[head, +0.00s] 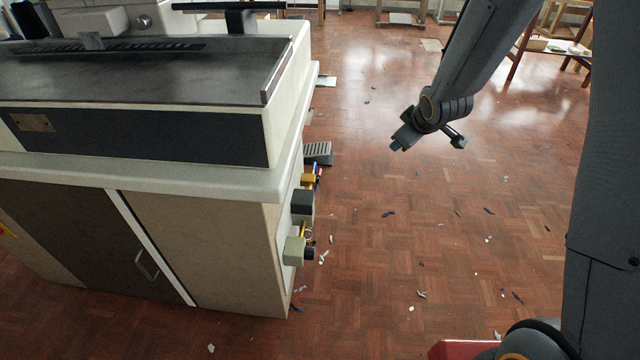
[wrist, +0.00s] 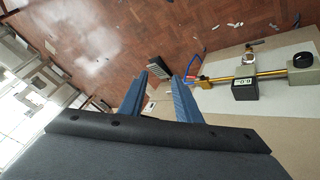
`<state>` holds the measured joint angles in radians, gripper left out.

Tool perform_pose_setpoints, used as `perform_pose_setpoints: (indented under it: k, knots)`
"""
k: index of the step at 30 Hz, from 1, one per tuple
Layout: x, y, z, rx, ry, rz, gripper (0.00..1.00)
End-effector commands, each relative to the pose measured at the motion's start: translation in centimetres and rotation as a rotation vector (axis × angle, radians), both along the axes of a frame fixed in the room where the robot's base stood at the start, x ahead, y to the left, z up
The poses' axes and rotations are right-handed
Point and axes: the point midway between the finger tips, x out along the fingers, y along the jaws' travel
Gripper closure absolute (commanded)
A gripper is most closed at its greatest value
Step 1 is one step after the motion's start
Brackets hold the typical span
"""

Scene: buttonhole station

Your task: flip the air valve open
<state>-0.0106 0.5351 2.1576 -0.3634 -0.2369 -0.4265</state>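On the cabinet's right side, a yellow fitting (head: 308,179) shows beside blue and red pieces in the head view. In the wrist view a yellow fitting (wrist: 204,83) sits at the end of a yellow pipe (wrist: 270,73), near a blue hose (wrist: 195,66). Which part is the air valve's lever, and how it is turned, I cannot tell for sure. My gripper (head: 430,143) is in the air right of the cabinet, well apart from these fittings. In the wrist view its two blue fingers (wrist: 158,80) are spread with nothing between them.
A black box with a display (wrist: 245,89), a round gauge (wrist: 248,59) and a black knob (wrist: 303,60) are along the pipe. A grey pedal (head: 318,152) is on the floor beside the cabinet (head: 230,250). Open parquet floor (head: 400,240) with scattered scraps surrounds it.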

Motion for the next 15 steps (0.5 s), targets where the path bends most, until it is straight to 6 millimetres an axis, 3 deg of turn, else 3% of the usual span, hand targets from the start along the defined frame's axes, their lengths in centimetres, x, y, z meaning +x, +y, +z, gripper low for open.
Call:
perform_pose_setpoints:
  k: [1, 6, 12, 15]
  knots:
    - [2.5, 0.8, -3.3, -0.011, -0.045, 0.061, 0.70]
    - [9.4, 4.3, -9.7, -0.047, -0.242, 0.283, 0.70]
    - [14.7, 9.0, -17.4, -0.071, -0.483, 0.526, 0.70]
    - [16.3, 11.3, -21.3, -0.075, -0.608, 0.637, 0.70]
